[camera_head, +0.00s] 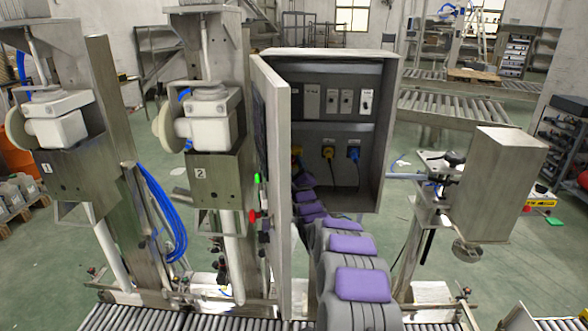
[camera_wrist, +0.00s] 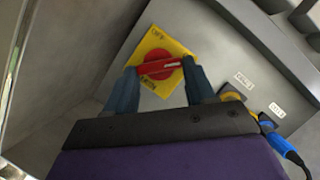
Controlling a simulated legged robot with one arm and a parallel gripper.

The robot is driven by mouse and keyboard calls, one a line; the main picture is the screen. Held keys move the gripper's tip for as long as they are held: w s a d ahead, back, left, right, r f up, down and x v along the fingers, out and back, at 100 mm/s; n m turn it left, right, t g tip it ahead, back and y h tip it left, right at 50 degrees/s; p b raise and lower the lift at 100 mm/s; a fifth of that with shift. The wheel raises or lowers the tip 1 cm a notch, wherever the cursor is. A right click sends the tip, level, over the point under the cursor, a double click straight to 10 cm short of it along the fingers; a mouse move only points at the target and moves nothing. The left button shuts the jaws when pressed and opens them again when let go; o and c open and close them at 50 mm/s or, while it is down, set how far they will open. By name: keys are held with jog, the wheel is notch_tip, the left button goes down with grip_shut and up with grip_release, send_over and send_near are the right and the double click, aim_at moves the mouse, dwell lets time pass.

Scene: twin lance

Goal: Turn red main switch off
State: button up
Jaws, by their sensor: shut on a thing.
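The red main switch (camera_wrist: 160,66) shows in the wrist view, a red rotary handle on a yellow plate (camera_wrist: 177,47) fixed to the cabinet's grey inner wall. Small dark lettering is on the plate above and below the handle. The handle lies roughly across the picture, slightly tilted. My gripper (camera_wrist: 161,73) has its two blue-grey fingers on either side of the handle and is shut on it. In the head view my arm reaches into the open cabinet (camera_head: 390,120). My gripper and the red handle are hidden there behind the door.
The open cabinet door (camera_head: 278,170) stands close left of my arm. A yellow socket (camera_head: 328,153) and a blue plug (camera_head: 353,153) with hanging cables sit on the cabinet's back panel. A steel box on a stand (camera_head: 500,185) is right of my arm. Roller conveyor (camera_head: 135,318) runs below.

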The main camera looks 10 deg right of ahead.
jog(key=shift+f, duration=0.1)
jog(key=n+g+p, duration=0.1)
jog(key=n+p, duration=0.1)
jog(key=p, duration=0.1)
jog(key=r+n+g+y+p, duration=0.1)
jog(key=n+p, duration=0.2)
jog(key=shift+d, duration=0.2)
jog(key=n+g+p, duration=0.1)
jog(key=n+p, duration=0.1)
jog(key=p, duration=0.1)
jog(key=n+g+p, duration=0.1)
jog(key=n+p, duration=0.2)
jog(key=shift+s+r+n+y+p, duration=0.1)
jog(key=shift+r+n+y+p, duration=0.1)
jog(key=shift+n+y+p, duration=0.1)
jog(key=n+p, duration=0.1)
jog(key=n+g+h+p, duration=0.1)
jog(key=n, duration=0.1)
jog(key=shift+a+r+n+g, duration=0.1)
jog(key=shift+a+n+g, duration=0.1)
jog(key=shift+n+g, duration=0.1)
jog(key=shift+a+n+g+h+b, duration=0.1)
jog(key=shift+n+g+h+b, duration=0.4)
jog(key=shift+n, duration=0.7)
jog(key=o, duration=1)
jog(key=shift+w+a, duration=0.1)
jog(key=shift+w, duration=0.1)
jog(key=shift+o, duration=0.2)
jog(key=shift+s+r, duration=0.1)
jog(key=shift+r, duration=0.05)
